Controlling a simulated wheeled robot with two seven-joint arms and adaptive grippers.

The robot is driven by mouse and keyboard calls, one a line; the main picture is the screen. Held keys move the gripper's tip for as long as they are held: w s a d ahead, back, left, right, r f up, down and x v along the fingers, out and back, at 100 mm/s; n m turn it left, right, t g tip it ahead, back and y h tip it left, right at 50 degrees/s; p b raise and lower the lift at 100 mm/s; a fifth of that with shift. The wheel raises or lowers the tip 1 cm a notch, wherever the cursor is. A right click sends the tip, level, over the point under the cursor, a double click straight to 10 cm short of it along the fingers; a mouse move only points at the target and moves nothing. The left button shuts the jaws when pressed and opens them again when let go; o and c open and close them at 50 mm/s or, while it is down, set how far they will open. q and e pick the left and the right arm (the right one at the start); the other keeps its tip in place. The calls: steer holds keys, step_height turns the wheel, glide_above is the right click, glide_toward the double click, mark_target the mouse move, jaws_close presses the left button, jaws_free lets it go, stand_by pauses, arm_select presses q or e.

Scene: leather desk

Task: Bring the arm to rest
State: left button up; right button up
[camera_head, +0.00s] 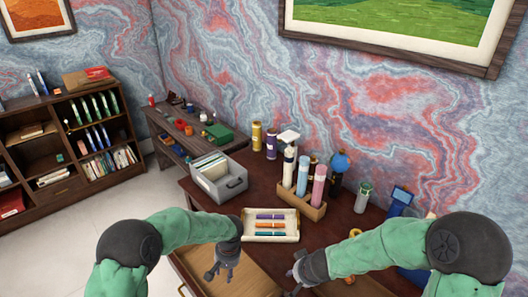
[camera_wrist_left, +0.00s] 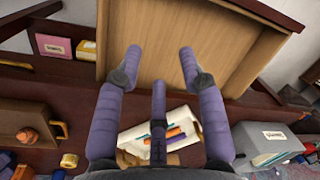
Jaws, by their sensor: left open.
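My left arm, in a green sleeve, comes in from the left in the head view. Its gripper (camera_head: 222,274) hangs over the pulled-out wooden drawer (camera_head: 250,270) at the desk's front. In the left wrist view the purple-grey fingers (camera_wrist_left: 160,58) are spread with nothing between them, and the bare drawer floor (camera_wrist_left: 160,30) shows beyond the tips. My right arm comes in from the right; its gripper (camera_head: 292,279) is near the drawer's right side. It looks empty, but its finger opening is too small to judge.
A cream tray (camera_head: 270,238) with several coloured pens lies on the desk behind the drawer. A grey file box (camera_head: 232,189) stands left of it, a wooden holder (camera_head: 300,208) with tubes behind. Bottles and a blue item (camera_head: 399,198) stand further right. A shelf (camera_head: 50,165) is far left.

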arm_select(q)
steer(key=s+d+f+g+h, duration=0.1)
steer(key=s+d+f+h, duration=0.1)
steer(key=s+f, duration=0.4)
steer(key=s+d+f+h, duration=0.3)
steer(key=s+f, duration=0.2)
steer(key=f, duration=0.1)
steer(key=s+a+f+n+t, duration=0.1)
steer(key=s+f, duration=0.1)
steer(key=s, duration=0.4)
steer(key=s+a+f+n, duration=0.1)
steer(key=s+f+n, duration=0.1)
steer(key=s, duration=0.4)
step_height(320, 180, down, 7)
steer(key=b, duration=0.6)
steer(key=shift+w+d+r+h+b, duration=0.2)
steer(key=shift+h+b, duration=0.1)
steer(key=shift+b, duration=0.1)
arm_select(e)
steer(key=s+f+g+y, duration=0.1)
steer(key=s+f+g, duration=0.1)
steer(key=s+f, duration=0.7)
steer(key=s+a+f+m+g+y, duration=0.1)
steer(key=s+f+g, duration=0.1)
steer(key=s+f, duration=0.8)
step_height(320, 180, down, 7)
steer(key=shift+f+m, duration=0.1)
steer(key=shift+m, duration=0.2)
steer(key=shift+s, duration=0.1)
